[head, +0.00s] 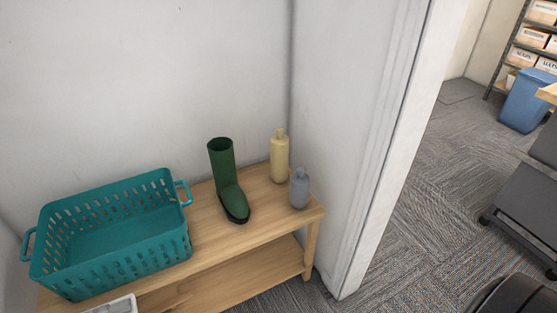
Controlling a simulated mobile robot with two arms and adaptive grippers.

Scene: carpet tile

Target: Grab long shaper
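Two bottle-shaped pieces with knobbed tops stand upright at the right end of a wooden bench. The taller, pale yellow one (279,160) looks like the long shaper and stands toward the wall. The shorter grey one (299,190) stands in front of it and to its right, close by. A dark green boot (227,178) stands upright and open-topped to their left, its toe toward the front edge. Neither of my grippers is in view.
The bench (210,237) has a lower shelf (230,280) and stands against the wall. A teal slotted basket (120,261) takes up its left part. A white door frame (375,150) rises at right. Beyond are carpet, a blue bin (527,101) and shelved boxes (534,38).

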